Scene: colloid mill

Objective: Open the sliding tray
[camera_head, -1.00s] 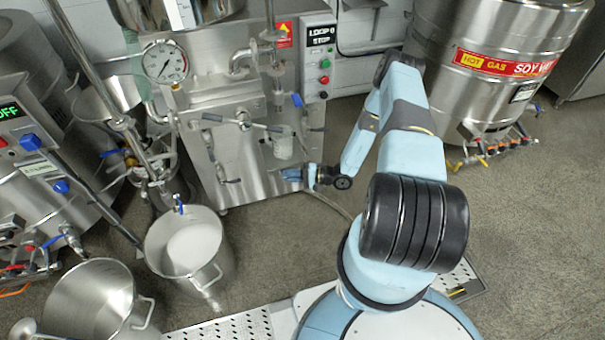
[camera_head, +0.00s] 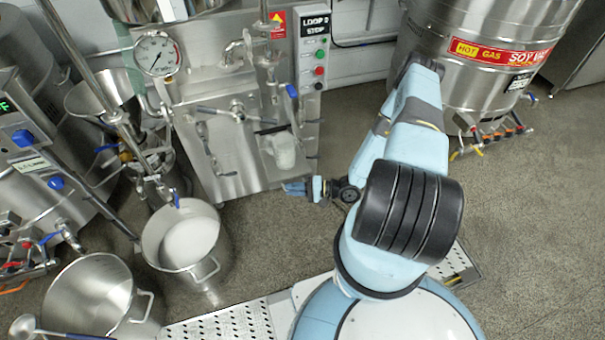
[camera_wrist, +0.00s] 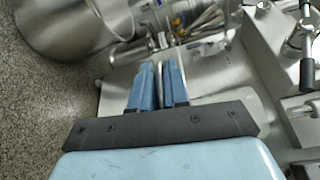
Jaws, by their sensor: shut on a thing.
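The sliding tray (camera_head: 267,152) sticks out from the front of the steel mill cabinet, below a dark slot. A pale translucent beaker (camera_head: 284,152) stands upright on it. My gripper (camera_head: 286,188) is at the tray's front edge, low before the cabinet. In the wrist view, my gripper's blue fingers (camera_wrist: 158,82) are close together around a thin upright metal part, which looks like the tray's handle. The fingers and the black palm hide most of that handle. Flat grey metal of the tray also shows around the fingers.
The mill cabinet (camera_head: 222,150) has a gauge, valve levers and a button box (camera_head: 314,58). A steel pot (camera_head: 187,243) with white liquid stands to the left of my gripper. The soy vat (camera_head: 480,60) stands at right. The floor before the tray is clear.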

